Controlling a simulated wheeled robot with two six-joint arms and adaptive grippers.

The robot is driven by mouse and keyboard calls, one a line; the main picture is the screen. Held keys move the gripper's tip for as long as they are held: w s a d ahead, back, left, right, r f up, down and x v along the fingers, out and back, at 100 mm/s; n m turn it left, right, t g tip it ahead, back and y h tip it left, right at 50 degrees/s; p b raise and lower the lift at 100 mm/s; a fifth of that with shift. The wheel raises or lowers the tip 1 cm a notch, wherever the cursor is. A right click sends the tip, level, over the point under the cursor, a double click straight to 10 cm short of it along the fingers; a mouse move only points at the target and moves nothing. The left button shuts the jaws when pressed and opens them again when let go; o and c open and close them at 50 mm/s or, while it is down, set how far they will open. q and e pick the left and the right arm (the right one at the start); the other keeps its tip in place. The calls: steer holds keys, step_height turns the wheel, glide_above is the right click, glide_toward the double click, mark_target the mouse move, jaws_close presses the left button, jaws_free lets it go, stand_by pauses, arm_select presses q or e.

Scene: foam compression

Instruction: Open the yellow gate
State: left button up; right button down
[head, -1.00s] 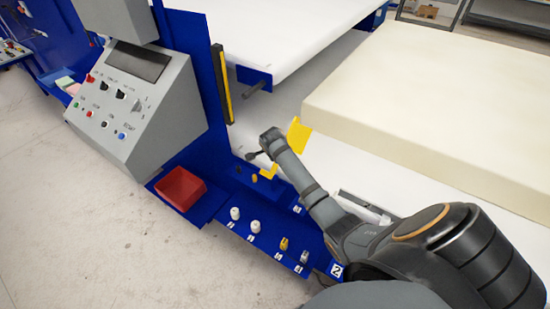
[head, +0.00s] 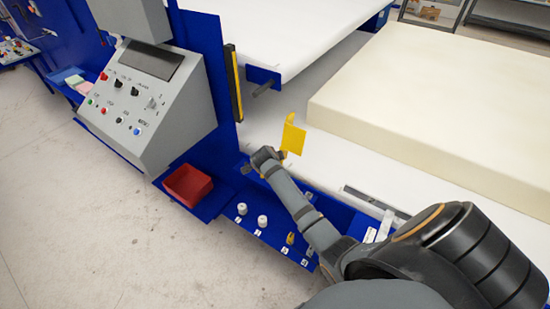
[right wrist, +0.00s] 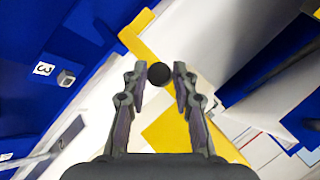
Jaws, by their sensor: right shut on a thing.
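The yellow gate (head: 293,136) stands at the near edge of the white bed in the head view, left of the foam block. My arm hides part of it. In the right wrist view its yellow parts (right wrist: 172,132) show below and beyond the fingers. A round black knob (right wrist: 160,74) sits between my right gripper's fingertips (right wrist: 160,85). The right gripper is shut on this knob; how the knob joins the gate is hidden. In the head view the right gripper (head: 247,168) is small and dark, left of the gate. My left gripper is not in view.
A large cream foam block (head: 430,110) lies on the white bed to the right. A grey control console (head: 150,100) and a red bin (head: 187,185) stand left of my gripper. Several small fittings line a blue shelf (head: 250,238) below. The floor at left is clear.

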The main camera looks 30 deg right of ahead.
steer(key=shift+s+a+f, duration=0.1)
steer(key=shift+s+f, duration=0.15)
steer(key=shift+f, duration=0.2)
steer(key=shift+s+a+f, duration=0.1)
steer(key=shift+s+f, duration=0.1)
steer(key=shift+f, duration=0.2)
steer(key=c, duration=1.3)
jaws_free()
steer(key=shift+o, duration=1.1)
steer(key=shift+w, duration=0.15)
steer(key=shift+w+d, duration=0.25)
steer(key=shift+r, duration=0.1)
steer(key=v, duration=1.2)
